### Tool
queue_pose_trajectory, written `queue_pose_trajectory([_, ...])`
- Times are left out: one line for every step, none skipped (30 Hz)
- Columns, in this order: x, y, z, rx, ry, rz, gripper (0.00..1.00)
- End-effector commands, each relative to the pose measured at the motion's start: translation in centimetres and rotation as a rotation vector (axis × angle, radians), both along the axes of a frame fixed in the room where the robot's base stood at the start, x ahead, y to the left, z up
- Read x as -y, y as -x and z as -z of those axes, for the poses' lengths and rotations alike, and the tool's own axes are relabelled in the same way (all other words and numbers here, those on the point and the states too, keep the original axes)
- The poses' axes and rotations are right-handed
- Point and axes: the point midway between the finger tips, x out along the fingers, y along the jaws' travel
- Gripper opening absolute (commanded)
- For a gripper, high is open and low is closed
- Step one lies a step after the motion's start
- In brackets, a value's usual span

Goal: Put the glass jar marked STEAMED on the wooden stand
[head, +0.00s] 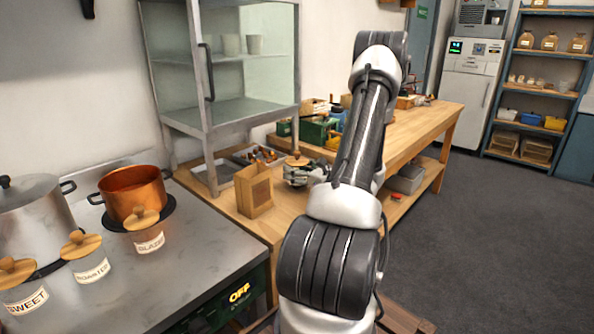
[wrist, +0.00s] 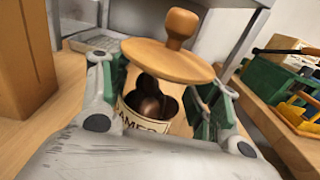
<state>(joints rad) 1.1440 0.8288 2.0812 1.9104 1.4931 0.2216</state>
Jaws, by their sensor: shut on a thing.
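The glass jar marked STEAMED (wrist: 150,107) has a round wooden lid with a knob and dark brown chestnuts inside. Only "AMED" of its label shows in the wrist view. My gripper (wrist: 162,98) is shut on the jar, with green-padded fingers on its left and right sides. In the head view my gripper (head: 307,174) is over the wooden bench beside the glass cabinet, and the jar's lid (head: 297,161) shows just behind it. I cannot tell whether the jar touches the bench. I cannot make out the wooden stand for certain.
A tan upright box-like thing (head: 255,191) stands left of my gripper. The glass-fronted cabinet (head: 205,135) is behind. Jars marked SWEET (head: 24,301), ROASTED (head: 92,271) and GLAZED (head: 150,243) stand on the steel counter by a copper pot (head: 135,187). Green crates (head: 318,131) sit farther along the bench.

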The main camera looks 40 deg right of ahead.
Motion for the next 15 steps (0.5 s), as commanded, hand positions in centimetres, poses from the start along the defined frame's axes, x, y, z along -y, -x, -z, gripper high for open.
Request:
queue_pose_trajectory([0.01, 0.00, -0.03, 0.001, 0.000, 0.000, 0.27])
queue_pose_trajectory([0.00, 0.00, 0.01, 0.001, 0.000, 0.000, 0.27])
queue_pose_trajectory([0.00, 0.00, 0.11, 0.001, 0.000, 0.000, 0.27])
queue_pose_trajectory([0.00, 0.00, 0.20, 0.000, 0.000, 0.000, 0.27])
queue_pose_trajectory([0.01, 0.00, 0.30, 0.000, 0.000, 0.000, 0.27])
queue_pose_trajectory([0.00, 0.00, 0.29, 0.000, 0.000, 0.000, 0.70])
queue_pose_trajectory([0.00, 0.00, 0.28, 0.000, 0.000, 0.000, 0.75])
queue_pose_trajectory([0.00, 0.00, 0.27, 0.000, 0.000, 0.000, 0.81])
queue_pose_trajectory([-0.01, 0.00, 0.27, 0.000, 0.000, 0.000, 0.84])
queue_pose_trajectory([-0.01, 0.00, 0.27, 0.000, 0.000, 0.000, 0.84])
queue_pose_trajectory([-0.01, 0.00, 0.27, 0.000, 0.000, 0.000, 0.84])
queue_pose_trajectory([-0.01, 0.00, 0.27, 0.000, 0.000, 0.000, 0.84])
queue_pose_trajectory([-0.01, 0.00, 0.27, 0.000, 0.000, 0.000, 0.84])
queue_pose_trajectory([-0.01, 0.00, 0.27, 0.000, -0.001, 0.000, 0.84])
queue_pose_trajectory([-0.01, 0.00, 0.26, 0.000, -0.001, 0.000, 0.84])
